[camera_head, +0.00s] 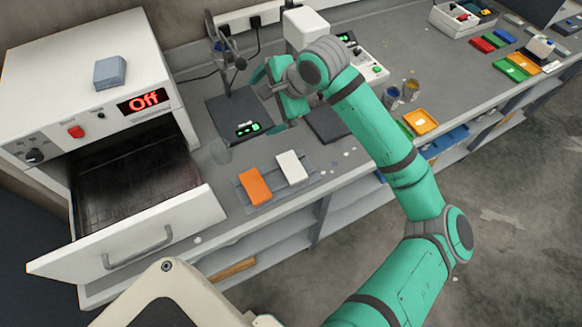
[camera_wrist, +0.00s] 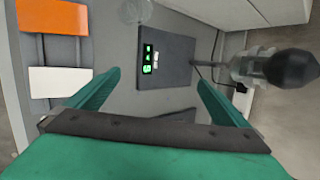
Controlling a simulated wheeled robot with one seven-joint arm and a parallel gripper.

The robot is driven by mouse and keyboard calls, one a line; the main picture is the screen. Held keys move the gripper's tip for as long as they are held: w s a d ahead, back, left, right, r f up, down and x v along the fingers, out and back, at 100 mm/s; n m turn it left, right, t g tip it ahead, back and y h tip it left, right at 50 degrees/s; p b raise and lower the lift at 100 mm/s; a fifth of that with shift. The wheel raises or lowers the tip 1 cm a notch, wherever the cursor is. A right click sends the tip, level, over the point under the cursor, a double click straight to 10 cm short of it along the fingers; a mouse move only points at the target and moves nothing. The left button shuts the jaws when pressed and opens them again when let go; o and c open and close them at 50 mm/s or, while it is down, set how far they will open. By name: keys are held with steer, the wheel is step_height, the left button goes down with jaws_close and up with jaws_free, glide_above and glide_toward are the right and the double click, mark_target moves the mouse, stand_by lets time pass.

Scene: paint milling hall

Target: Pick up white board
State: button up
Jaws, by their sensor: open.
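The white board (camera_head: 291,167) lies flat on a grey tray (camera_head: 272,197) near the bench's front edge, to the right of an orange board (camera_head: 254,187). In the wrist view the white board (camera_wrist: 60,81) is at the left, below the orange board (camera_wrist: 54,17). My gripper (camera_wrist: 158,82) is open and empty, its two fingers spread over the bench, apart from the white board. In the head view my gripper (camera_head: 278,120) is behind the white board, close to the dark scale plate, and is partly hidden by my arm.
An oven (camera_head: 80,80) with its drawer pulled out stands at the left, a grey block (camera_head: 110,72) on top. A dark stirrer base (camera_head: 232,118) with a green display stands behind the tray. A glass beaker (camera_head: 220,151) is beside it. Coloured boards (camera_head: 515,67) lie far right.

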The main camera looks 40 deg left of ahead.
steer(key=s+d+f+h, duration=0.1)
steer(key=s+d+h, duration=0.1)
steer(key=d+h, duration=0.25)
steer(key=h, duration=0.3)
glide_above(291, 167)
steer(key=f, duration=0.1)
steer(key=shift+m, duration=0.3)
steer(key=shift+w+f, duration=0.1)
steer(key=shift+f, duration=4.95)
steer(key=shift+a, duration=0.1)
steer(key=c, duration=1.2)
